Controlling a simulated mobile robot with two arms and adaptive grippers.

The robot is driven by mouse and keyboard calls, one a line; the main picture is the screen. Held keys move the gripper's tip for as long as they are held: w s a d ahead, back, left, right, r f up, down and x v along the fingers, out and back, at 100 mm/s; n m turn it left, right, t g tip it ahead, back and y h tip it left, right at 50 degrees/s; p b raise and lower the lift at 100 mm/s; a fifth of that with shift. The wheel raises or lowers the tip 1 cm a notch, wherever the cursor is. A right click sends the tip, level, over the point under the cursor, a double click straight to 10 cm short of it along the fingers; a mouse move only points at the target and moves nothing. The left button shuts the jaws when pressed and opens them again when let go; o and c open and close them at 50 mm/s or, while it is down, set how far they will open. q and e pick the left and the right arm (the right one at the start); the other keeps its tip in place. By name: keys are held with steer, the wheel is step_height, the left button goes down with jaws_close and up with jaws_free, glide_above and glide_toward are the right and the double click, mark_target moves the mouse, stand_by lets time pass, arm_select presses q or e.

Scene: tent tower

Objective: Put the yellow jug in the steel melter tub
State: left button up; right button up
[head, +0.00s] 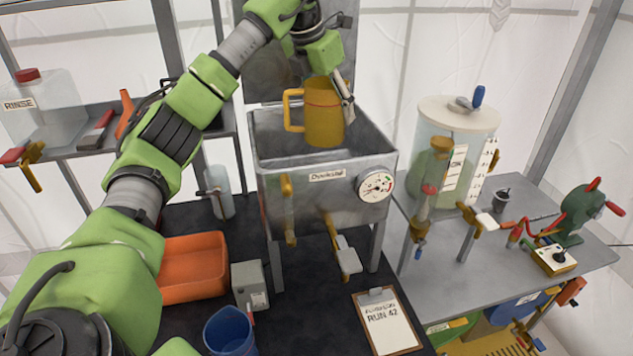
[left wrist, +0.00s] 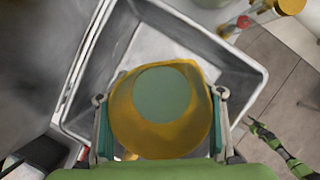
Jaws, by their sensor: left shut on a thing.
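The yellow jug (head: 322,118) is upright over the opening of the steel melter tub (head: 275,187), with its handle toward the left. My left gripper (head: 346,100) is shut on the jug near its upper right side. In the left wrist view the jug (left wrist: 158,133) sits between the two fingers of my left gripper (left wrist: 160,125), and a greenish round area shows inside its rim. The tub's walls (left wrist: 85,75) surround it there. The jug's base looks level with or a little below the tub's rim; I cannot tell whether it touches the floor. My right gripper is not in view.
A clear tank with a pale lid (head: 458,110) stands right of the tub. An orange bin (head: 193,268), a blue cup (head: 230,332) and a clipboard (head: 386,320) are in front. A shelf at left holds a rinse container (head: 42,110). A gauge (head: 376,187) is on the tub's front.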

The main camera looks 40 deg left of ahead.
mark_target(329, 136)
arm_select(q)
steer(key=shift+f, duration=0.6)
steer(key=shift+s+f+b, duration=0.15)
steer(key=shift+f+b, duration=0.05)
steer(key=shift+b, duration=0.3)
steer(key=shift+s+d+f, duration=0.15)
steer(key=shift+f, duration=0.1)
steer(key=f+p, duration=0.1)
steer(key=f, duration=0.4)
steer(key=shift+w+f, duration=0.1)
steer(key=shift+w, duration=0.1)
step_height(329, 136, down, 4)
steer(key=shift+s+r+p, duration=0.1)
steer(key=shift+s+p, duration=0.05)
steer(key=shift+p, duration=0.65)
steer(key=shift+f, duration=0.3)
steer(key=o, duration=1.5)
steer(key=shift+f, duration=0.1)
steer(key=shift+o, duration=0.6)
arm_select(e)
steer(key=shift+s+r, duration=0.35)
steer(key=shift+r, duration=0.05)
